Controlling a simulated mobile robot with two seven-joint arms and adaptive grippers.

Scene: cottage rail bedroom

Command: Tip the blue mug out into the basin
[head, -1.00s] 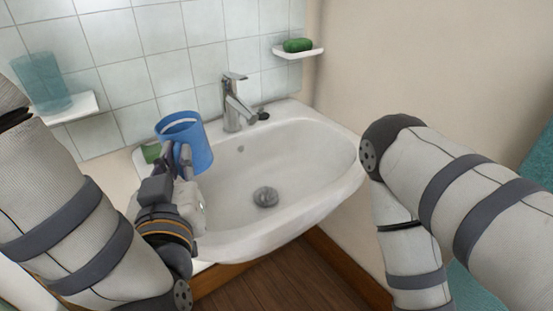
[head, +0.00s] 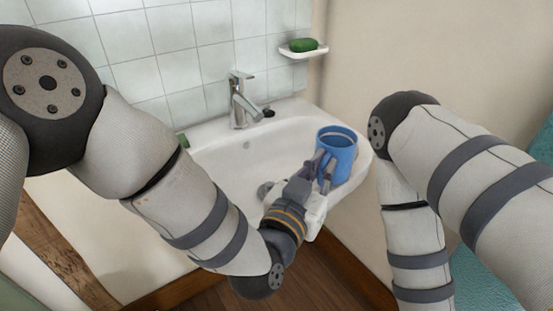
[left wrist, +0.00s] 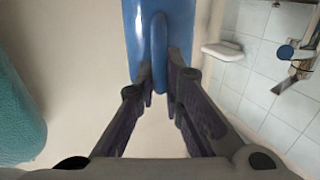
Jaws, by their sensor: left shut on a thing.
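The blue mug (head: 340,152) is upright over the right side of the white basin (head: 222,160) in the head view. My left gripper (head: 324,168) is shut on the mug's handle, and the mug's rim faces up. In the left wrist view the blue mug (left wrist: 160,30) fills the top middle, and my left gripper's fingers (left wrist: 160,88) close on its handle from both sides. What is inside the mug cannot be made out. My left forearm hides part of the basin's front left. My right arm shows at the right, but its gripper is out of view.
A chrome tap (head: 240,100) stands at the basin's back edge. A drain (head: 265,190) shows beside my left gripper. A small wall shelf (head: 302,50) holds a green soap (head: 304,44). My right arm is close to the basin's right edge.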

